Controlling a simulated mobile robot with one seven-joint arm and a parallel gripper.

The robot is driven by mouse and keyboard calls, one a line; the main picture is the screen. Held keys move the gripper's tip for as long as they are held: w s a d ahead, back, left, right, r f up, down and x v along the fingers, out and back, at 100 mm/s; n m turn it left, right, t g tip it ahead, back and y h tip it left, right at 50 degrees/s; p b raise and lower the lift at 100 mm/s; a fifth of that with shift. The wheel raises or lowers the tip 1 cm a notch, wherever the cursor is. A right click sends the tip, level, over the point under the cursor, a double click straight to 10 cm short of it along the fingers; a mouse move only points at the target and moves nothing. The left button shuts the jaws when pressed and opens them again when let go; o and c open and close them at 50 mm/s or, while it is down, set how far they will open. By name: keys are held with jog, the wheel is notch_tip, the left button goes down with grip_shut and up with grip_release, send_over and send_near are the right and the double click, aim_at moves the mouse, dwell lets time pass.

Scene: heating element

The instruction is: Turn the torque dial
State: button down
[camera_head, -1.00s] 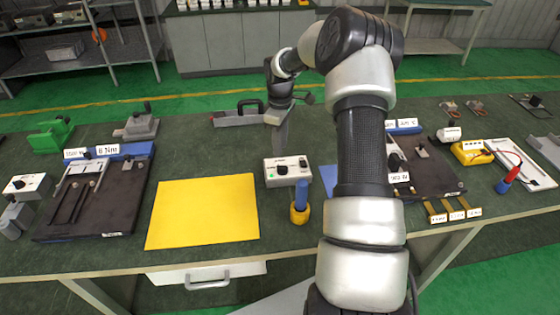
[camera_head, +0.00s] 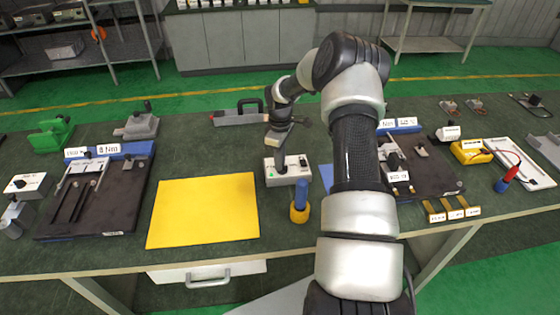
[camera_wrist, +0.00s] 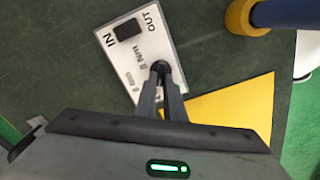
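The torque dial (camera_wrist: 160,68) is a small dark knob on a white box (camera_wrist: 183,62) with printed IN, OUT and Nm marks. A black switch sits beside the IN mark. In the head view the white box (camera_head: 276,181) stands on the green bench, just right of the yellow mat. My gripper (camera_head: 281,167) points down at the left part of the box, over the dial. In the wrist view its two narrow fingers (camera_wrist: 160,80) are a little apart, with tips at the dial's sides. Whether they press on it cannot be told.
A blue-handled screwdriver in a yellow holder (camera_head: 299,212) stands close in front of the box. The yellow mat (camera_head: 203,210) lies flat and bare on the left. A dark fixture board (camera_head: 110,200) is at far left, another partly behind my arm. A grey tray (camera_head: 238,118) lies behind.

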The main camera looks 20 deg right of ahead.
jog(key=shift+m+b, duration=0.3)
jog(key=shift+w+d+f+m+b, duration=0.1)
jog(key=shift+m+b, duration=0.65)
jog(key=shift+m, duration=0.15)
jog(key=m+b, duration=0.2)
jog(key=m, duration=0.1)
jog(key=shift+d+m, duration=0.1)
jog(key=shift+m, duration=0.3)
jog(key=m+b, duration=0.1)
jog(key=m, duration=0.3)
jog(key=m+b, duration=0.1)
jog(key=m, duration=0.1)
jog(key=shift+d+b, duration=0.25)
jog(key=shift+b, duration=0.05)
jog(key=m, duration=0.3)
jog(key=m+b, duration=0.1)
jog(key=m, duration=0.2)
jog(key=shift+d+m, duration=0.2)
jog(key=shift+m, duration=0.1)
jog(key=shift+s+d+r+m, duration=0.1)
jog(key=shift+s+m, duration=0.05)
jog(key=shift+m, duration=1.15)
jog(key=shift+s+r+m, duration=0.1)
jog(key=shift+m, duration=1.2)
jog(key=c, duration=1.8)
grip_release()
jog(key=shift+c, duration=0.2)
